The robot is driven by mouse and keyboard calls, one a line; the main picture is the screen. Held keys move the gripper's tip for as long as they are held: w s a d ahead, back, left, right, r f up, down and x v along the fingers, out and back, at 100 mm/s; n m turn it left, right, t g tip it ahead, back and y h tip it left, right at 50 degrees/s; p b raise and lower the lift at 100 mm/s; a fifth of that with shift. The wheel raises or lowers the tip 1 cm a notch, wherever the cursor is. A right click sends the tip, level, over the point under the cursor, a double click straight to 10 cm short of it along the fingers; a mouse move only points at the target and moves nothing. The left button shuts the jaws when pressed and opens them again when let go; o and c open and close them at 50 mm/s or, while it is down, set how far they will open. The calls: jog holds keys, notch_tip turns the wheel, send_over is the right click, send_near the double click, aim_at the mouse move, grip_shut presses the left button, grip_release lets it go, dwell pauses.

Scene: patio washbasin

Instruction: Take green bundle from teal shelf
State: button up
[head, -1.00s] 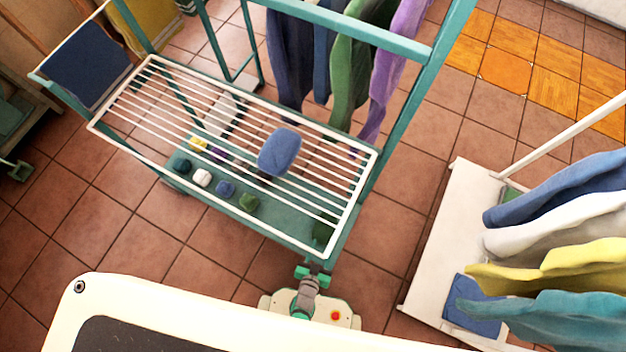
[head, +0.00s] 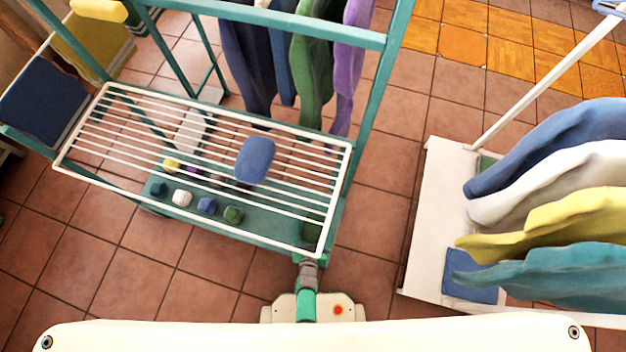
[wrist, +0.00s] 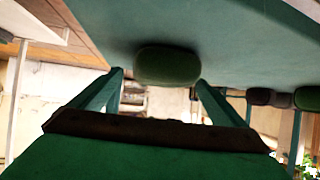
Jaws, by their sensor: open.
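The teal shelf (head: 262,222) is the low board beneath a white wire rack. A dark green bundle (head: 313,226) lies at its right end, seen through the wires. In the wrist view, where the shelf shows as a teal surface across the top, a dark green bundle (wrist: 167,66) rests against it. My gripper (wrist: 158,82) is open, its two green fingers on either side of this bundle's outline. I cannot tell how deep the bundle sits between them. Another green bundle (head: 233,215) lies farther left on the shelf. In the head view my gripper is mostly hidden by the rack's near right corner.
The white wire rack (head: 130,208) covers the shelf and bears a blue bundle (head: 255,160). White (head: 182,198) and blue (head: 207,205) bundles lie below. Clothes hang behind. A white stand (head: 425,220) with hanging clothes is at right. Tiled floor is clear between.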

jog(key=shift+x, duration=1.35)
jog(key=shift+w, duration=0.1)
jog(key=c, duration=1.2)
jog(key=shift+r, duration=0.15)
